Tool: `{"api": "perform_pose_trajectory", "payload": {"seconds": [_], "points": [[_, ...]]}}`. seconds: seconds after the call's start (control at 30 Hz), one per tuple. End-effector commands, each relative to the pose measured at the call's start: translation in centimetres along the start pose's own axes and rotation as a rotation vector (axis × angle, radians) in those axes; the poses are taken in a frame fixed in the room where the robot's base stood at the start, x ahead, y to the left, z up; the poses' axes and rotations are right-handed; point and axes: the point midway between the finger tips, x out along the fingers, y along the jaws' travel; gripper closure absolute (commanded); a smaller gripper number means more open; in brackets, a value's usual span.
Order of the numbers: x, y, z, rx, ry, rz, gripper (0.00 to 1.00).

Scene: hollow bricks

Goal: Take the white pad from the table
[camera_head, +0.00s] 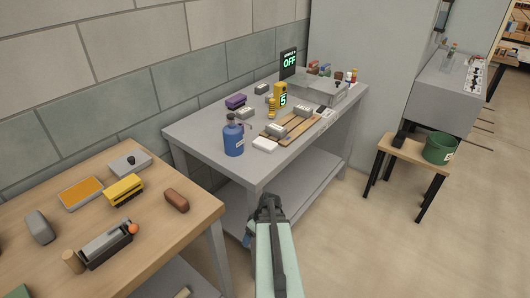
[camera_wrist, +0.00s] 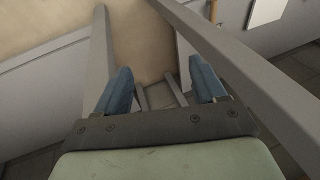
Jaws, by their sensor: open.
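The white pad (camera_head: 265,145) lies flat on the grey table (camera_head: 203,133), near its front edge. It is just right of a blue bottle (camera_head: 233,138) and in front of a wooden slatted board (camera_head: 290,127). My gripper (camera_head: 266,206) is in front of the table, beside its front leg and apart from the pad. In the wrist view its two blue fingers (camera_wrist: 160,88) stand wide apart with nothing between them. The wrist view shows table legs, floor and wall; I cannot make out the pad there for sure.
Grey blocks sit on the board; a yellow device (camera_head: 281,95) stands behind it. A wooden table (camera_head: 150,225) with several tools is at left. A stool (camera_head: 408,155) with a green bucket (camera_head: 440,148) stands at right. The floor between is clear.

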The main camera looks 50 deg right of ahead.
Motion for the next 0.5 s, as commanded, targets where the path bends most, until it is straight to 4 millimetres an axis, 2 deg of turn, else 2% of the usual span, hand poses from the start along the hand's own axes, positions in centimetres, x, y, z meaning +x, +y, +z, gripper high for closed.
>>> {"api": "perform_pose_trajectory", "payload": {"seconds": [0.03, 0.37, 0.5], "points": [[-1.8, 2.2, -0.4, 0.051, 0.034, 0.034, 0.3], [-12.3, 13.3, -1.5, 0.3, 0.169, 0.21, 0.3], [-17.4, 18.2, -1.7, 0.366, 0.177, 0.281, 0.3]]}}
